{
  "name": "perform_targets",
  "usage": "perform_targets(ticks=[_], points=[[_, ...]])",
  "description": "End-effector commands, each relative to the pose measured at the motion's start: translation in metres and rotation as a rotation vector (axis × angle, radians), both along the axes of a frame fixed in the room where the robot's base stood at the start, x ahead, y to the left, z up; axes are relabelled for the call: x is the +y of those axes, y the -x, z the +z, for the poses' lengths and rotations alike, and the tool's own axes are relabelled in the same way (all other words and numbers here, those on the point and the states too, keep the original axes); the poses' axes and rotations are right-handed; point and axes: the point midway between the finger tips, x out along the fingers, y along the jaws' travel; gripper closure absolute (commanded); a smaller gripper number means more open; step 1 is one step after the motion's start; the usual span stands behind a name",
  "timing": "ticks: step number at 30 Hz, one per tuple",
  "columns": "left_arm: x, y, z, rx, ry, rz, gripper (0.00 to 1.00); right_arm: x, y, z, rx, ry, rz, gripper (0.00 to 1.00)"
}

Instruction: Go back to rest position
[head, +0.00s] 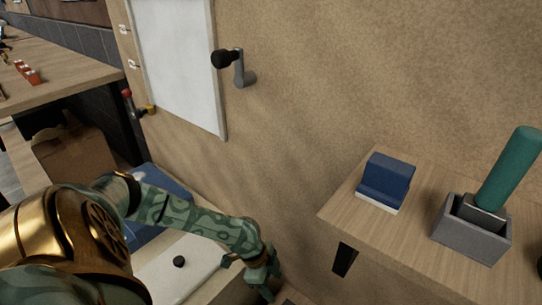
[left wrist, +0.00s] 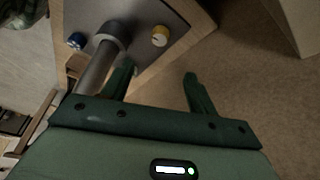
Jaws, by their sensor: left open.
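My left gripper (head: 262,276) is low in the middle of the head view, at the end of my green patterned arm, beside the right end of a white surface (head: 178,270). In the left wrist view its two green fingers (left wrist: 160,76) are spread apart with nothing between them. The left finger there appears close to a grey metal cylinder (left wrist: 98,65); I cannot tell whether they touch. My right gripper is not in view.
A wooden shelf (head: 335,212) at the right holds a blue block (head: 386,180) and a grey box (head: 468,240) with a teal-handled tool (head: 510,172). A crank (head: 241,72) sticks out of the tan wall. A yellow-and-white dial (left wrist: 160,36) and a blue knob (left wrist: 77,41) sit near the cylinder.

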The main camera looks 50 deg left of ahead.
Motion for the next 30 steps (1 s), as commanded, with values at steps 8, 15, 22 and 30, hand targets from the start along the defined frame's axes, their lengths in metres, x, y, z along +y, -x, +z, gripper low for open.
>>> perform_targets(ticks=[8,15,22,30], points=[[0.000,0.000,0.000,0.000,0.000,0.000,0.42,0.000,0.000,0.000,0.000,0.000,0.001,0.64],[0.000,-0.001,0.001,-0.007,-0.002,0.007,0.42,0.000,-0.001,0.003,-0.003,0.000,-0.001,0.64],[0.005,0.019,-0.006,-0.111,-0.075,0.235,0.42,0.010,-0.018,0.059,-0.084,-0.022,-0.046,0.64],[-0.022,0.248,-0.064,0.057,-0.228,0.527,0.42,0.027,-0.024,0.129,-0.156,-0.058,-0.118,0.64]])
